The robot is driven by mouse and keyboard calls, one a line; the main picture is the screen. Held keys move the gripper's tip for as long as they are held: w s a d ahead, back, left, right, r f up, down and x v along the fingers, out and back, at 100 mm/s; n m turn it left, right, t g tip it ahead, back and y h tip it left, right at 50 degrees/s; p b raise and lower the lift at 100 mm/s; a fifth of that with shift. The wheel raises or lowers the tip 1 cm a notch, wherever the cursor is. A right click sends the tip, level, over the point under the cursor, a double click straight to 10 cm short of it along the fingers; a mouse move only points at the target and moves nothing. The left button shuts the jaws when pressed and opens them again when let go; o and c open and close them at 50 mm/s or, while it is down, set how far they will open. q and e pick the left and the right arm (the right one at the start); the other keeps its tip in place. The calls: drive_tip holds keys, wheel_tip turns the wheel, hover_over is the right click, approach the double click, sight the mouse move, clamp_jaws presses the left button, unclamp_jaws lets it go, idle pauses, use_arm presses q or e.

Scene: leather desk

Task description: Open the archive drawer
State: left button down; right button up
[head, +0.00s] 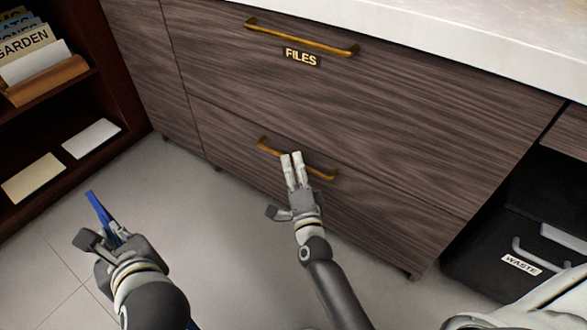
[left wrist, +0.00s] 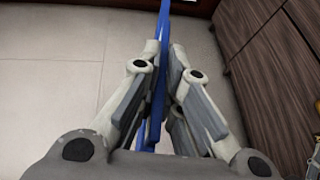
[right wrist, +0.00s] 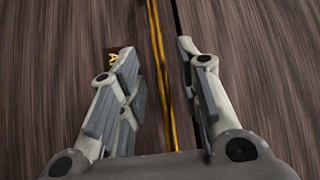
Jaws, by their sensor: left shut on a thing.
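The lower drawer front (head: 380,222) is dark wood and looks flush with the cabinet. Its brass handle (head: 267,147) is partly hidden behind my right gripper (head: 291,156). In the right wrist view the handle (right wrist: 158,65) runs between my open fingers (right wrist: 157,48); I cannot tell whether they touch it. A small label (right wrist: 113,57) with a letter A shows beside the left finger there. My left gripper (head: 99,238) is shut on a long thin blue thing (head: 99,212), which also shows between its fingers in the left wrist view (left wrist: 164,50).
The upper drawer has a FILES label (head: 302,57) and a brass handle (head: 300,38), beneath a pale top (head: 450,40). A dark shelf (head: 75,82) with folders stands left. A black WASTE bin (head: 480,255) stands right. Grey floor (head: 220,245) lies open between.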

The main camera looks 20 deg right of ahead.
clamp_jaws()
drive_tip(key=shift+s, duration=0.1)
idle(0.3)
